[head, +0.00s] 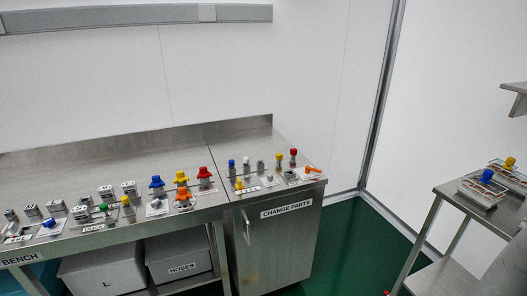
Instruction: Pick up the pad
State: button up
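I cannot tell which thing is the pad; the parts are small in this view. Several small parts stand on the steel bench, among them a blue-topped part (157,183), a yellow-topped part (181,178), a red-topped part (205,173) and an orange-topped part (183,196). More small parts with coloured knobs stand on the cabinet marked CHANGE PARTS (287,209), including a yellow-knobbed one (239,184) and a red one (293,155). A blue-knobbed part (487,176) sits on the side table at the right. My gripper is not in view.
Grey bins, one marked L (101,274) and one HOSES (181,259), stand under the bench. The steel side table (450,190) is at the right edge, below a wall shelf (517,88). Green floor (350,240) lies open between cabinet and side table.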

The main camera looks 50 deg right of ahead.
aim_at(278, 157)
jog(key=z, duration=1.1)
